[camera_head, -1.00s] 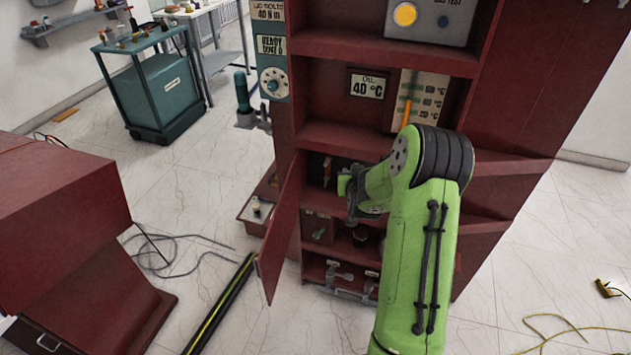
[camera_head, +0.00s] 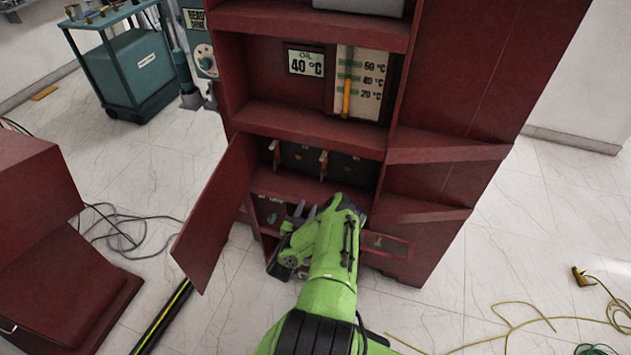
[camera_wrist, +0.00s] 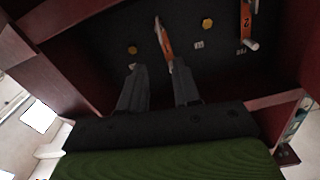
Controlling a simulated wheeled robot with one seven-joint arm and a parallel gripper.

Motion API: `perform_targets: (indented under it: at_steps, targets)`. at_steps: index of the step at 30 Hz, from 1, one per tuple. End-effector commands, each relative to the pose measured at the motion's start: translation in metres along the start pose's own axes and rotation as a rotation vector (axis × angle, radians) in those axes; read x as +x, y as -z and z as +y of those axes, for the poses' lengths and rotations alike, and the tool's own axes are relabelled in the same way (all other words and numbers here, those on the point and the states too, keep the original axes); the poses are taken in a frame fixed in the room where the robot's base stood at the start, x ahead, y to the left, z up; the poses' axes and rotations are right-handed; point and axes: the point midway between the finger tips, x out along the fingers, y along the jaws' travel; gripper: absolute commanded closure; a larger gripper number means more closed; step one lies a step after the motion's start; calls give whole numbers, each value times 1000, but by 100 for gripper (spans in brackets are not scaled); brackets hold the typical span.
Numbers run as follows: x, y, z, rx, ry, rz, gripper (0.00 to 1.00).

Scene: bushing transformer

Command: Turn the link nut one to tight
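In the wrist view, two yellow hex nuts sit on a dark panel: a left nut (camera_wrist: 132,49) and a right nut (camera_wrist: 207,23). I cannot read which is nut one. An orange-and-white link lever (camera_wrist: 164,42) stands between them, and a second lever marked 2 (camera_wrist: 247,22) is at the right. My gripper (camera_wrist: 156,66) is open and empty, its two fingers apart below the left nut and the first lever. In the head view my gripper (camera_head: 297,212) is at the cabinet's lower opening, partly hidden by my green arm; the nuts cannot be made out there.
The red cabinet's open door (camera_head: 215,215) stands left of my arm. A shelf (camera_head: 310,128) lies above the dark link compartment (camera_head: 300,160). A yellow cable (camera_head: 510,328) lies on the floor at right.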

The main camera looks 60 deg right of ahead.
Motion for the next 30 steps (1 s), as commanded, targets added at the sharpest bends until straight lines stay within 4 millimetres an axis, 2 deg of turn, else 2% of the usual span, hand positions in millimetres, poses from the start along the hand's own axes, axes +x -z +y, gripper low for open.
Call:
perform_targets:
  at_steps: [1,5,12,21,25,30]
  targets:
    - [5,-9,2,2,-1,1,68]
    - [14,-9,2,1,3,3,68]
    - [68,-8,2,0,3,7,68]
    - [121,-7,1,-1,5,5,68]
    - [136,-6,0,-1,5,4,68]
    - [145,-3,0,0,6,0,68]
